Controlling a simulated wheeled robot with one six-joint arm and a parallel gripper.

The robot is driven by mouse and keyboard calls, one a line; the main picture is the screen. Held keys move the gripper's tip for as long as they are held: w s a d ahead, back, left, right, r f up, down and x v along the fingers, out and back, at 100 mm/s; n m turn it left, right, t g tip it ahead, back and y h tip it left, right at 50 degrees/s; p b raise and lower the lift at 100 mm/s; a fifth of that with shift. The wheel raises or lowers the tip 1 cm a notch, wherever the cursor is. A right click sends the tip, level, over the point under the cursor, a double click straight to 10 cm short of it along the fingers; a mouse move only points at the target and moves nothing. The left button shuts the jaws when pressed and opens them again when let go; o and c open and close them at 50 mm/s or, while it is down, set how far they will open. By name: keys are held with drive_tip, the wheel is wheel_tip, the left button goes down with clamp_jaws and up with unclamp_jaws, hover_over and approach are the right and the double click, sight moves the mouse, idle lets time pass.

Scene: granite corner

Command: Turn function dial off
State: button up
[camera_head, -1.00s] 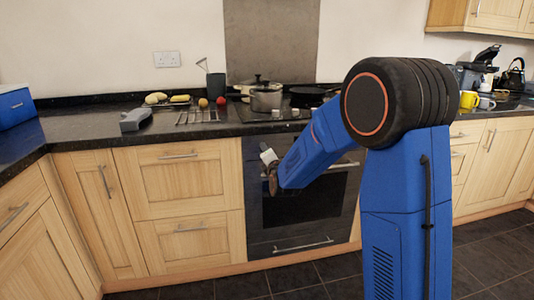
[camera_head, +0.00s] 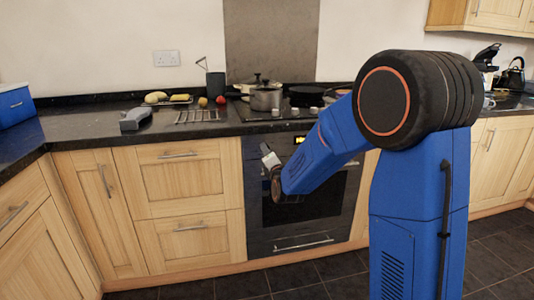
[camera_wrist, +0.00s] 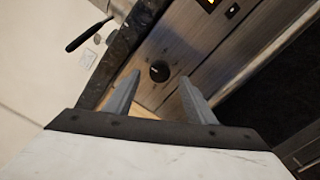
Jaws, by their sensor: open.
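In the wrist view a round black dial (camera_wrist: 159,71) sits on the oven's grey control panel (camera_wrist: 185,45). My gripper (camera_wrist: 155,92) is open, with its two grey fingers apart, one on each side of the dial in the picture. The dial shows between and just beyond the fingertips; I cannot tell how far it is from them. Nothing is held. A smaller dark knob (camera_wrist: 232,11) and a lit yellow display lie further along the panel. In the head view my gripper is in front of the oven (camera_head: 300,215), and the dial cannot be made out there.
The oven handle (camera_wrist: 290,35) runs along the door in the wrist view. The dark worktop edge (camera_wrist: 130,35) is close to the fingers. Pots (camera_head: 264,98) stand on the hob above. The floor before the drawers is clear.

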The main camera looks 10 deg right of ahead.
drive_tip(key=s, duration=1.3)
drive_tip(key=shift+s, duration=0.3)
drive_tip(key=s+d+f+m+g, duration=0.1)
drive_tip(key=s+m+g, duration=0.3)
drive_tip(key=s+m, duration=0.4)
drive_tip(key=s+d+f+m+g, duration=0.2)
drive_tip(key=s+m, duration=0.6)
drive_tip(key=s, duration=1)
drive_tip(key=s+d+f+m+g, duration=0.1)
drive_tip(key=s+d+m+g, duration=0.2)
drive_tip(key=s+m+g, duration=0.4)
drive_tip(key=s+m, duration=0.1)
drive_tip(key=s, duration=0.4)
drive_tip(key=shift+s+d+f, duration=0.35)
drive_tip(key=shift+s+d, duration=0.05)
